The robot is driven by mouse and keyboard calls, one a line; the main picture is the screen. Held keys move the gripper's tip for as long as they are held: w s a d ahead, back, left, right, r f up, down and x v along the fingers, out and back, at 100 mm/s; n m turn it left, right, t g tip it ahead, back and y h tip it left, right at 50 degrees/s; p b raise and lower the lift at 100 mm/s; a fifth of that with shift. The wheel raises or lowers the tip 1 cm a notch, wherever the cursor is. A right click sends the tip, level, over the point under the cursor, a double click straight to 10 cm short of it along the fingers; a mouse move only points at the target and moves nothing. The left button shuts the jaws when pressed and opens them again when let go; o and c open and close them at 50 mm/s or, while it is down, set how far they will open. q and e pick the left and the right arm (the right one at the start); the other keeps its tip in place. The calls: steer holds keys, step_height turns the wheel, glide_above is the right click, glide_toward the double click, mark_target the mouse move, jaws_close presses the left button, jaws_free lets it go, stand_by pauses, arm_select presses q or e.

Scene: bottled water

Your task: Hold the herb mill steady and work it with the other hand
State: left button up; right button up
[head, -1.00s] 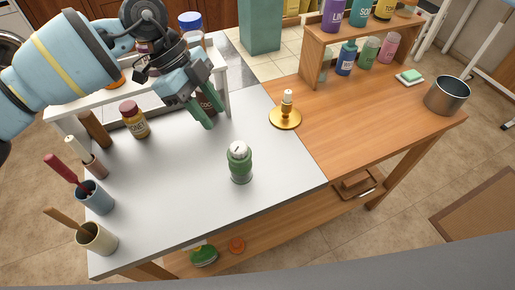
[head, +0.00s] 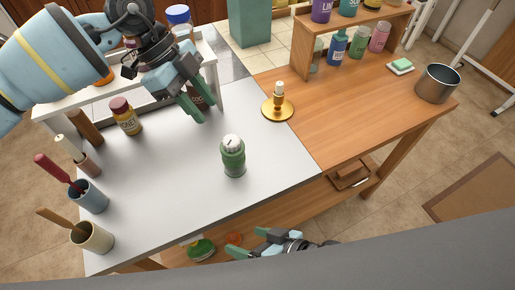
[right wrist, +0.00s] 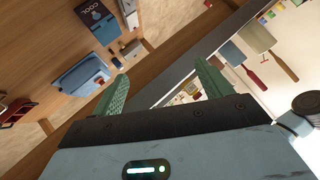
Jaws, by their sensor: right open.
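The herb mill (head: 233,158) is a green cylinder with a pale top, standing upright on the white part of the counter (head: 165,195) in the head view. My left gripper (head: 207,113) is above and to the upper left of the mill, apart from it, its fingers parted and nothing held. My right gripper (head: 244,242) is at the bottom of the head view, beyond the counter's front edge and below the mill. Its fingers are apart and empty, also in the right wrist view (right wrist: 163,75). I cannot make out the mill in that view.
A brass candle holder (head: 277,108) stands right of the mill. Cups with utensils (head: 92,237) and a yellow-labelled jar (head: 126,117) are at left. A steel pot (head: 437,84) and a bottle shelf (head: 308,42) are at right. The counter around the mill is clear.

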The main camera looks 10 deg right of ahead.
steer(key=w+a+r+t+y, duration=0.2)
steer(key=a+r+y, duration=0.3)
steer(key=r, duration=0.4)
steer(key=t+h, duration=0.1)
steer(key=t, duration=0.1)
glide_toward(227, 153)
steer(key=a+f, duration=0.2)
steer(key=shift+s+a+f, duration=0.25)
steer(key=shift+s+f, duration=0.05)
steer(key=w+d+r+t, duration=0.1)
steer(key=w+d+r, duration=0.2)
steer(key=w+d, duration=0.4)
steer(key=a+n+g, duration=0.1)
steer(key=n+g, duration=0.1)
steer(key=n, duration=0.1)
steer(key=a+n+g, duration=0.2)
steer(key=n, duration=0.1)
steer(key=a+f+n+g, duration=0.1)
steer(key=a+n, duration=0.1)
steer(key=n, duration=0.1)
steer(key=shift+a+f+g+h, duration=0.1)
steer(key=shift+a+g+h, duration=0.2)
steer(key=shift+g, duration=0.1)
steer(key=shift+s+f+n+g, duration=0.15)
steer(key=shift+f+n+g, duration=0.1)
steer(key=shift+n+g, duration=0.45)
steer(key=shift+a, duration=0.1)
steer(key=shift+x, duration=3.9)
steer(key=shift+c, duration=0.4)
